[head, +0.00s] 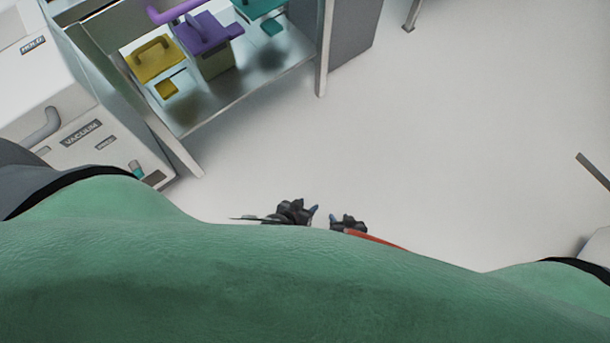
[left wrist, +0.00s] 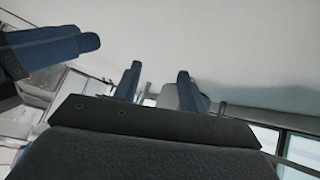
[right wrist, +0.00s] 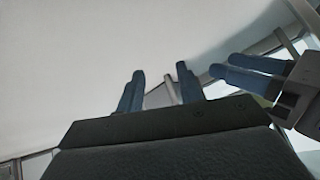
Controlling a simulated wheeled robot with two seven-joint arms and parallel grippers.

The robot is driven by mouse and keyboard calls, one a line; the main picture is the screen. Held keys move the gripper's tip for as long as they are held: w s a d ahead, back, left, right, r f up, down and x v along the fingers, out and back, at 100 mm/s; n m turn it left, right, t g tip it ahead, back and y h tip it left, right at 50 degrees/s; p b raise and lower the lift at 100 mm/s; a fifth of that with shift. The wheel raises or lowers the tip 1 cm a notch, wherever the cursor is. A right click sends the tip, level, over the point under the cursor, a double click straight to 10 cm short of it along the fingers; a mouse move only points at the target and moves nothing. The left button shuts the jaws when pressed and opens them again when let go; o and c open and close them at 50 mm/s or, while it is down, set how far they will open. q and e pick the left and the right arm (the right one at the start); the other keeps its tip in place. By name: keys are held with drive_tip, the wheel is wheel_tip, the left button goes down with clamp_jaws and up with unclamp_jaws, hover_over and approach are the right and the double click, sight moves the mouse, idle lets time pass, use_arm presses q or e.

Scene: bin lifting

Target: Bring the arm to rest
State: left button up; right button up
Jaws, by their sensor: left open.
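In the head view my left gripper (head: 313,211) and right gripper (head: 334,218) are small and close together over the floor, just beyond the edge of my green body. In the left wrist view the two blue fingers of my left gripper (left wrist: 157,82) stand apart with nothing between them; part of my other gripper shows at the left. In the right wrist view the fingers of my right gripper (right wrist: 159,84) also stand apart and empty, with my other gripper at the right edge. My body hides most of both arms in the head view.
A metal shelf (head: 190,125) at the upper left holds a yellow bin (head: 154,60), a purple bin (head: 208,35) and a teal bin (head: 262,8). A white machine (head: 60,110) labelled VACUUM stands at the left. The pale floor (head: 450,130) is widely clear.

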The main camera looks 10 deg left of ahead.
use_arm(q)
drive_tip(key=shift+s+f+g, duration=0.2)
drive_tip(key=shift+s, duration=0.35)
drive_tip(key=shift+s+f+g, duration=0.15)
drive_tip(key=shift+s+g, duration=0.05)
drive_tip(key=shift+s, duration=0.3)
